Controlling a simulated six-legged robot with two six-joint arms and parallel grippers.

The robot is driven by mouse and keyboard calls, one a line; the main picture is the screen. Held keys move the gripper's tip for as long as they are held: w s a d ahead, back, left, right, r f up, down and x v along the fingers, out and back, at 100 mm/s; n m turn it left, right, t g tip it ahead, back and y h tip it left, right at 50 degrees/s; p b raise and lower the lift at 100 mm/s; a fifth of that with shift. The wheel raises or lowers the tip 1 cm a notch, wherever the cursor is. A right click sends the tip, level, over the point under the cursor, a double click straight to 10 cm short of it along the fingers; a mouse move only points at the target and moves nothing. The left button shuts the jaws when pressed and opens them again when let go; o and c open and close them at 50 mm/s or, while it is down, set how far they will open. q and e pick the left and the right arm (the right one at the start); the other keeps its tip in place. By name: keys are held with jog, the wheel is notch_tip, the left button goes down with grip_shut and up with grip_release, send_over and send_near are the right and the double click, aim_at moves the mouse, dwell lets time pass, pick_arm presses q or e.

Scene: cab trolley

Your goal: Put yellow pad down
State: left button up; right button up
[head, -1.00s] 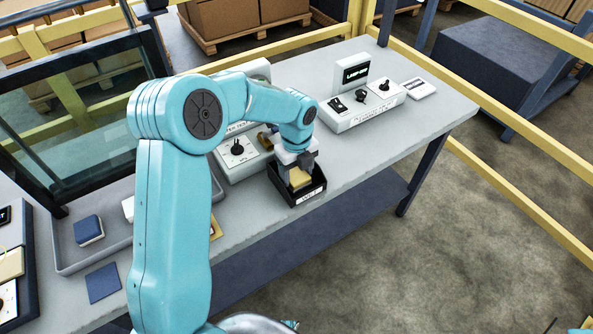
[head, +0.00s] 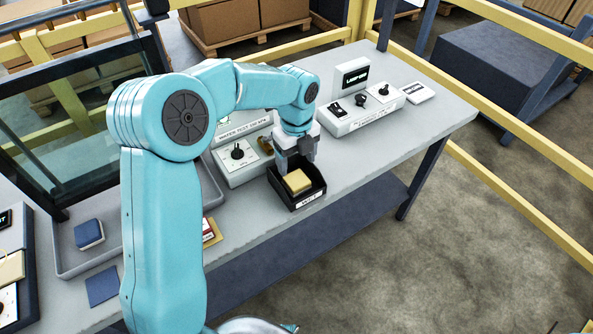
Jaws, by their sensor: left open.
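The yellow pad (head: 298,181) lies in a small black open tray (head: 313,196) with a white label on its front wall. The tray stands on the grey table near its front edge. My left gripper (head: 296,165) is open just above the back part of the pad, fingers pointing down, and appears clear of it. My right gripper does not show.
White control boxes with black knobs (head: 237,160) stand behind the tray and at the back right (head: 362,112). A grey tray (head: 70,262) with a blue pad (head: 89,234) is at the left. A blue square (head: 103,285) lies in front of it.

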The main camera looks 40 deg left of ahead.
pick_arm(q)
notch_tip(320, 180, up, 6)
jog(key=shift+f, duration=0.25)
jog(key=shift+s, duration=0.1)
dwell(0.4)
